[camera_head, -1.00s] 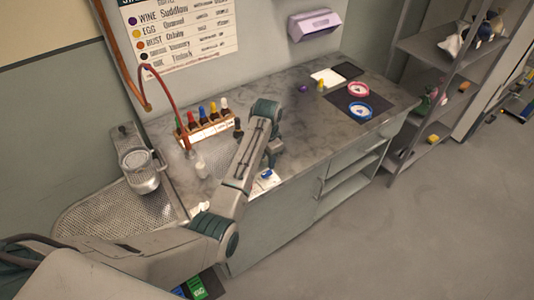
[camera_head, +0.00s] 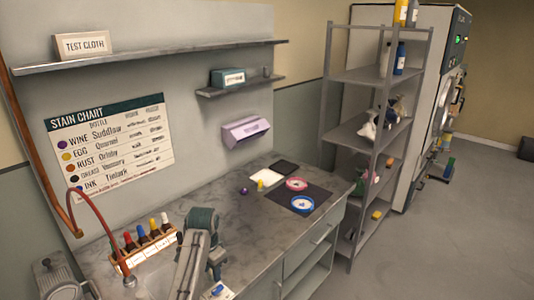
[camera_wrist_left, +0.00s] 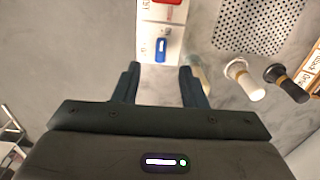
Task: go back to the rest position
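My left gripper (camera_head: 216,265) is over the front part of the marble counter (camera_head: 240,235), in the lower middle of the head view. In the left wrist view the left gripper (camera_wrist_left: 158,82) has its two dark fingers apart with nothing between them. A small blue item (camera_wrist_left: 161,48) on a white card lies just beyond the fingertips; it also shows at the bottom of the head view (camera_head: 218,289). My right gripper is not in view.
A bottle rack (camera_head: 146,252) stands left of my arm, beside a red hose (camera_head: 98,212). A metal shelf unit (camera_head: 365,135) stands beyond the counter.

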